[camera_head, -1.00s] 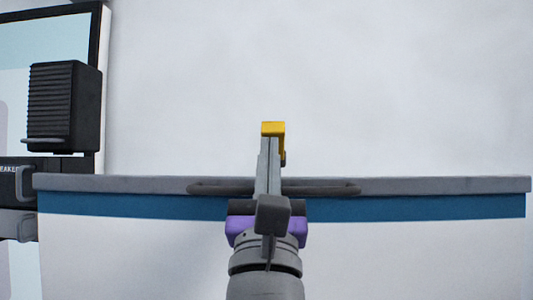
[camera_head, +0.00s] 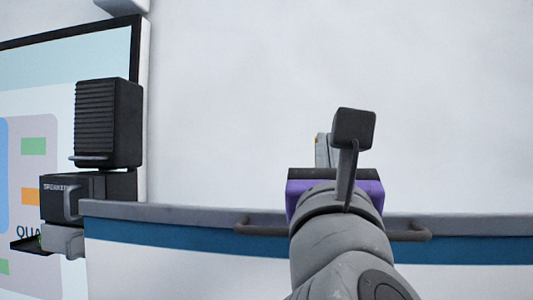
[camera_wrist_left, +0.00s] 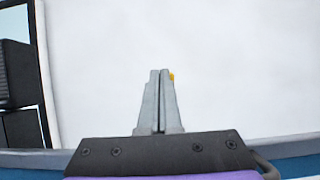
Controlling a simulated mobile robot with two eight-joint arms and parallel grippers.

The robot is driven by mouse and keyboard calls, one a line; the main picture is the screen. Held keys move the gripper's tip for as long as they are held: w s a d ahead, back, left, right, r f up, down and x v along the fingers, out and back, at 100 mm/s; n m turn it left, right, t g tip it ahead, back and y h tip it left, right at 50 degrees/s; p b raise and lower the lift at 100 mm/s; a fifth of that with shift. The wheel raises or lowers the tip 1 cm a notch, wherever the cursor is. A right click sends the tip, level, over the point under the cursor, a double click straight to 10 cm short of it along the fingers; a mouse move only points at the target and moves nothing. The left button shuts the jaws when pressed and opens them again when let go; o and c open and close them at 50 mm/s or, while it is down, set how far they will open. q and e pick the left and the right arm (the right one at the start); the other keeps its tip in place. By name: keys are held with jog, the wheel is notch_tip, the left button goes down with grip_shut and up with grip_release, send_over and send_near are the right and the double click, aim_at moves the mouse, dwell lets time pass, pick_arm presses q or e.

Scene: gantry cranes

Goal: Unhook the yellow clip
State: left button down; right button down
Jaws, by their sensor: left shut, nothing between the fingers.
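The yellow clip is mostly hidden behind my left gripper. In the head view only a thin yellow sliver of the clip (camera_head: 317,138) shows at the fingertips' left edge. In the left wrist view a small yellow bit of the clip (camera_wrist_left: 171,77) shows just right of the fingertips. My left gripper (camera_head: 322,137) is shut, its two grey fingers together with nothing between them. The gripper also shows in the left wrist view (camera_wrist_left: 160,74), pointing toward the white background. I cannot tell whether the fingers touch the clip. My right gripper is not in view.
A panel with a grey top rail (camera_head: 170,211) and blue stripe crosses below the gripper. A dark grey handle (camera_head: 412,231) is on it. The white area right is clear.

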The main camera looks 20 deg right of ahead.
pick_arm(q)
jog(key=shift+w+d+r, duration=0.25)
jog(key=shift+w+r, duration=0.1)
jog(key=shift+w, duration=0.05)
jog(key=shift+r, duration=0.1)
dwell(0.7)
